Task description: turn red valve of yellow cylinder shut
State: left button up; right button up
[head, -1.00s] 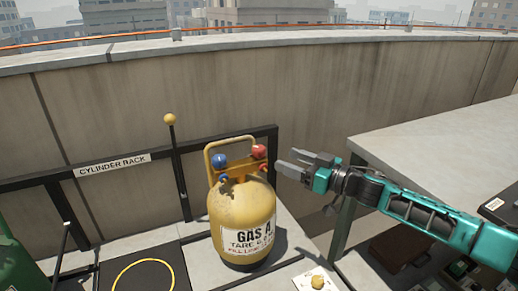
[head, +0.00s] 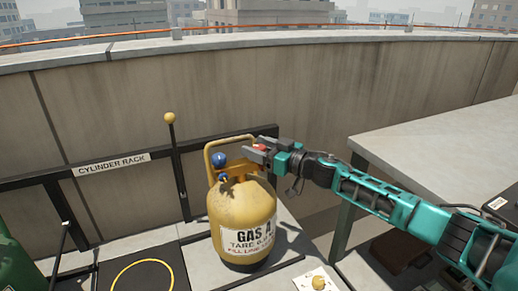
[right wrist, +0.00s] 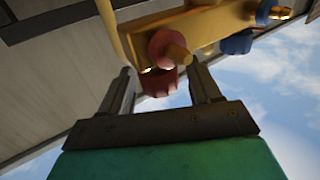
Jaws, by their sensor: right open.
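The yellow cylinder (head: 240,218), labelled GAS A, stands upright by the cylinder rack. Its red valve (head: 260,148) is at the top right, partly hidden by my right gripper (head: 255,151) in the head view. A blue valve (head: 219,160) is at the top left. In the right wrist view the red valve (right wrist: 165,80) lies between the two open fingers of my right gripper (right wrist: 163,85). I see space between it and the fingers, and cannot tell if either touches. My left gripper is not in view.
The cylinder rack (head: 110,165) runs along the parapet wall behind. A grey table (head: 430,145) stands to the right. A green cylinder (head: 15,255) is at the left edge.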

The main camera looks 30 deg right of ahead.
jog(key=shift+c, duration=0.4)
jog(key=c, duration=0.9)
jog(key=shift+a+r+m+t+h+p, duration=0.1)
jog(key=shift+m+t+h+p, duration=0.4)
jog(key=shift+m+h+p, duration=0.6)
jog(key=shift+m+t+h+p, duration=0.3)
jog(key=shift+m+h, duration=0.3)
jog(key=shift+h, duration=0.6)
jog(key=shift+f+m+h, duration=0.25)
jog(key=shift+m+h, duration=0.25)
jog(key=shift+h, duration=0.3)
jog(key=m+h+b, duration=0.1)
jog(key=m+h, duration=0.1)
jog(key=h, duration=0.1)
jog(key=shift+f+b, duration=0.15)
jog(key=shift+b, duration=0.25)
jog(key=shift+m+h+b, duration=0.6)
jog(key=shift+h+b, duration=0.05)
jog(key=shift+h, duration=0.35)
jog(key=shift+m+h+b, duration=0.5)
jog(key=shift+h+b, duration=0.25)
jog(key=shift+h, duration=0.15)
jog(key=shift+r+g+h, duration=0.2)
jog(key=shift+g+h, duration=0.1)
jog(key=shift+g, duration=0.1)
